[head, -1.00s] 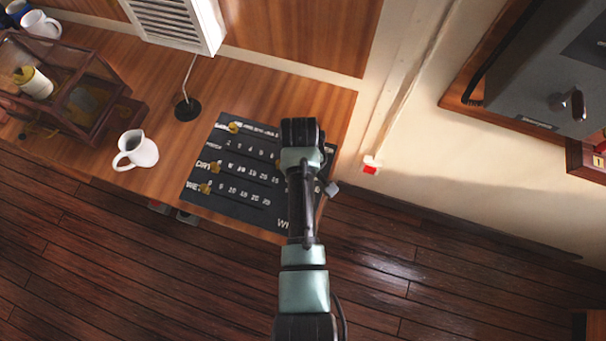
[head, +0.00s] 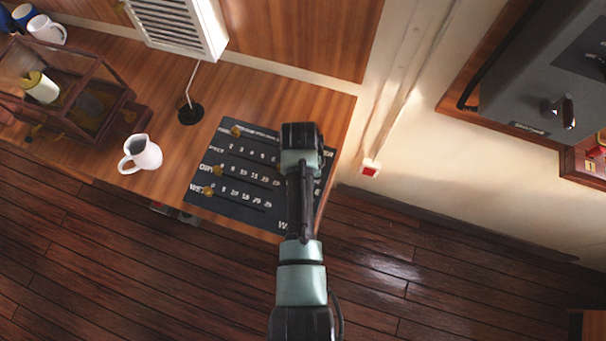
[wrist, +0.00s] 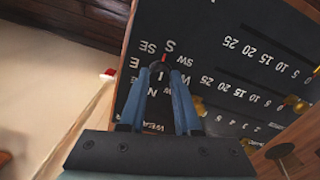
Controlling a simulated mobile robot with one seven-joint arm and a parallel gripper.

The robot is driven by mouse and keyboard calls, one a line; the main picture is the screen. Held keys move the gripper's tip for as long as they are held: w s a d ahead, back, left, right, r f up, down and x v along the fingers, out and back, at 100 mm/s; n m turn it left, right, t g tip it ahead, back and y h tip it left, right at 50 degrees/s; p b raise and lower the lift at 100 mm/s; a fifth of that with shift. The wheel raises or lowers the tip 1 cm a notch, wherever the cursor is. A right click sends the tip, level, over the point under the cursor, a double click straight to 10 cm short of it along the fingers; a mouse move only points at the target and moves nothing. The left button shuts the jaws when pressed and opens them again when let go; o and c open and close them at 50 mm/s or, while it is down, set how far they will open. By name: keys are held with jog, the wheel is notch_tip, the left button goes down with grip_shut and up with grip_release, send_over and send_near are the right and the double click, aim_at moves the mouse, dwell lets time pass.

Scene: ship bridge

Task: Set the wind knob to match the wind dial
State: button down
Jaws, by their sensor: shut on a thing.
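A dark board (head: 240,203) with white lettering lies on the wooden desk. In the wrist view my gripper (wrist: 161,76) is shut on the small dark wind knob (wrist: 158,67) at the board, between its two blue-grey fingers. A red mark shows at the knob's rim, pointing about at the letter S, with SW to its right and SE to its left. N lies on the opposite side, between my fingers. In the head view my arm hides the knob and fingertips. I cannot make out a wind dial in either view.
Brass sliders (head: 217,170) sit on the board's scales. A white jug (head: 141,154), a glass-sided case (head: 88,105) and a lamp base or stand (head: 190,114) stand to the left. The desk ends just right of the board; bare floor lies in front.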

jog(key=shift+w+m, duration=0.1)
jog(key=shift+m, duration=0.4)
jog(key=c, duration=0.6)
grip_release()
jog(key=shift+r, duration=0.1)
notch_tip(320, 180, up, 13)
jog(key=b, duration=0.1)
jog(key=shift+a, duration=0.2)
